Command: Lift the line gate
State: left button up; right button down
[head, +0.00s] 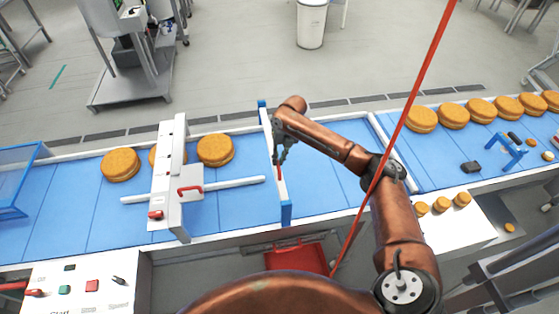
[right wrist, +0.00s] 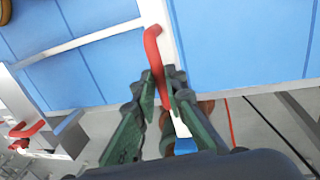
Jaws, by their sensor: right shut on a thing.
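The line gate (head: 268,135) is a narrow white bar with blue ends that spans the blue belt crosswise. Its red handle (head: 279,173) sits near the bar's middle; in the right wrist view the handle (right wrist: 153,50) rises from between the fingers. My right gripper (head: 281,154) is shut on the red handle, and its green fingers (right wrist: 160,103) flank it in the wrist view. The fingers hide the handle's lower part. I cannot tell whether the gate's lower edge touches the belt. My left gripper is not in view.
Several round brown cakes (head: 215,150) lie left of the gate, some partly behind a white machine (head: 167,185) with red handles. More cakes (head: 453,115) line the belt at right. A red bin (head: 297,256) stands below the belt's near edge. A red cable (head: 408,108) crosses before my right arm.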

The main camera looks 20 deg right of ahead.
jog(key=c, duration=2)
grip_release()
jog(key=shift+o, duration=0.2)
notch_tip(320, 180, up, 12)
jog(key=d, duration=0.2)
jog(key=shift+s+d, duration=0.15)
jog(key=shift+d, duration=0.05)
jog(key=shift+f, duration=0.15)
